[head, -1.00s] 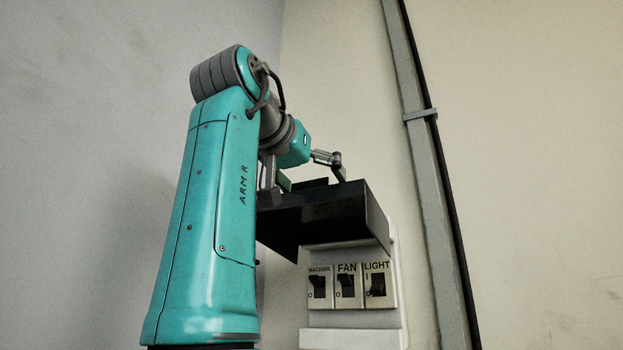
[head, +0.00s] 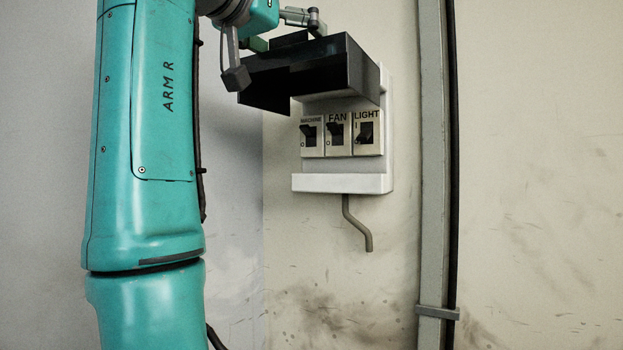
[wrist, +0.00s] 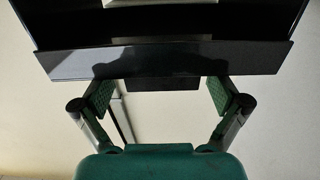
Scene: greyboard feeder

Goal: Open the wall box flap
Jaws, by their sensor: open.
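The wall box (head: 386,150) is a pale panel on the wall. Its dark, glossy flap (head: 352,68) stands raised, sticking out above three switches that are uncovered. My gripper (head: 276,52) is at the flap's upper left in the head view, one grey finger in front of its left end and the other behind. In the wrist view my gripper (wrist: 160,97) has its fingers wide apart with green pads, nothing between them but a strip of the flap's dark edge (wrist: 70,64) just ahead. Whether a finger touches the flap cannot be told.
The switches are labelled MACHINE (head: 311,136), FAN (head: 337,134) and LIGHT (head: 367,133). A bent grey pipe (head: 357,228) hangs below the box. A vertical grey conduit (head: 432,180) runs on the wall to the right.

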